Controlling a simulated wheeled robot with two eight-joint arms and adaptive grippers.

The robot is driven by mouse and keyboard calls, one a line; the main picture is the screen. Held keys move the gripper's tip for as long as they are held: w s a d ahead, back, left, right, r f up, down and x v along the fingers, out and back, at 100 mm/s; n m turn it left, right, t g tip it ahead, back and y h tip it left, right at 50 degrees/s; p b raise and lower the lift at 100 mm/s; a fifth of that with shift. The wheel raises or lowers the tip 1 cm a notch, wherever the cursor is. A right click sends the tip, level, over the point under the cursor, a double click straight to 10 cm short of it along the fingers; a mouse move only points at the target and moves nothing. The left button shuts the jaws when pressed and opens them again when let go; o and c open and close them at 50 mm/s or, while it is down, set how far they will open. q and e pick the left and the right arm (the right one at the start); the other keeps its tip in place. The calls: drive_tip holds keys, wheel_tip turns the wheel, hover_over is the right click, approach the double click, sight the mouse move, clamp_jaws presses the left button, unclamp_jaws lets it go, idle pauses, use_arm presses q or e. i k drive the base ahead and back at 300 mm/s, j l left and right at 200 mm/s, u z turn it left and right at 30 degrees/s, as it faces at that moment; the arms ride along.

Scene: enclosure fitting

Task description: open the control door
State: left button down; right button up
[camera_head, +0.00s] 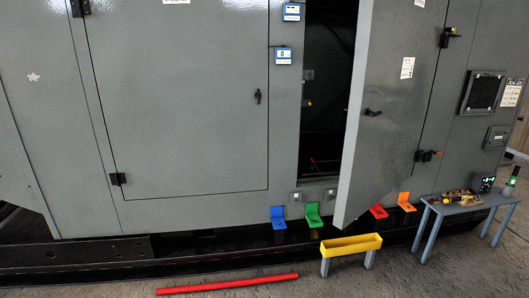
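A tall grey enclosure (180,100) fills most of the head view. A grey door (388,150) right of centre stands partly open, its left edge swung out from the enclosure. It has a small black handle (372,112) and a white label. Black hinge-like fittings (428,155) show along its right side. A dark gap (328,85) lies left of the door, with the interior mostly too dark to make out. A large panel door (190,120) to the left looks shut, with a small black handle (258,97). Neither of my grippers is in view.
Blue (278,217), green (313,215), red (378,211) and orange (405,201) brackets line the enclosure's foot. A yellow tray (350,245) stands near the door's lower edge. A grey bench (440,211) holds tools at right. A red bar (227,284) lies on the floor.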

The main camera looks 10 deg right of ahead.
sight(398, 43)
drive_tip(key=i+l+z, duration=0.1)
drive_tip(key=i+z, duration=0.25)
drive_tip(key=i, duration=0.2)
drive_tip(key=i+z, duration=0.35)
drive_tip(key=i, duration=0.25)
drive_tip(key=i+j+z, duration=0.2)
drive_tip(key=i+z, duration=0.15)
drive_tip(key=i, duration=0.2)
